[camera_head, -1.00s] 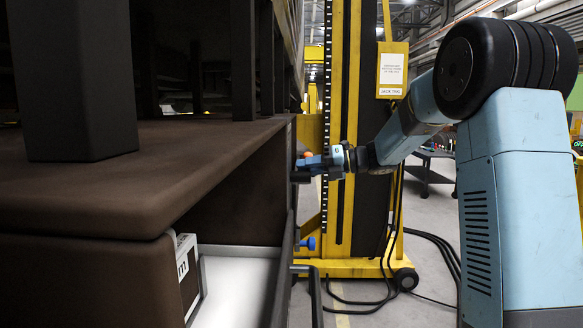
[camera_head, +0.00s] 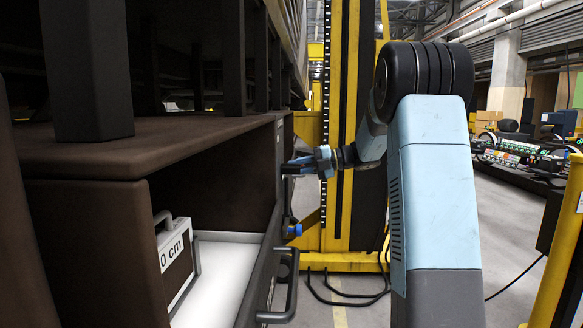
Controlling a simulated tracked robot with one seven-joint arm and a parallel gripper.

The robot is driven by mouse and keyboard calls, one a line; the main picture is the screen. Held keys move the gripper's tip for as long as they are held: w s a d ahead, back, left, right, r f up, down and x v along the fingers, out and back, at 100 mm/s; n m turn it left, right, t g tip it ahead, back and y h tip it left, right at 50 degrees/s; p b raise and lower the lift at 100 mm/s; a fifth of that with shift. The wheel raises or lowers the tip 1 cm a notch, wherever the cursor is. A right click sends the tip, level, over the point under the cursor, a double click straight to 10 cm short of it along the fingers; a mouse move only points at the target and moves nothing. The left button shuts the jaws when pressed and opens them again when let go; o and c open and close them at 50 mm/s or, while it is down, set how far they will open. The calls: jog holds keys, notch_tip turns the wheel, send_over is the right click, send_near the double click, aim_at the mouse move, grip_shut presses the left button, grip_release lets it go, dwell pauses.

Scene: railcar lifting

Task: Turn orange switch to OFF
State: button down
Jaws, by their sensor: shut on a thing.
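My gripper (camera_head: 297,166) is blue with dark fingers. It points left at the edge of the dark cabinet (camera_head: 170,150) and is shut. The orange switch does not show now; it is hidden at the jaws, where a bit of orange showed just above them earlier. I take the thing between the fingers to be the switch, though its position cannot be read. A blue knob (camera_head: 293,230) sits below my gripper, apart from it.
A yellow jack tower (camera_head: 347,130) stands just behind my gripper. Cables lie on the floor at the tower's foot. A cluttered bench (camera_head: 515,155) stands at right.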

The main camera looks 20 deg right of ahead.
jog(key=shift+d+f, duration=0.25)
jog(key=shift+f, duration=0.05)
jog(key=c, duration=1.3)
grip_release()
jog(key=shift+o, duration=0.4)
jog(key=shift+a+r, duration=0.1)
jog(key=shift+a, duration=0.05)
jog(key=shift+s, duration=0.1)
jog(key=v, duration=1.3)
jog(key=shift+d, duration=0.4)
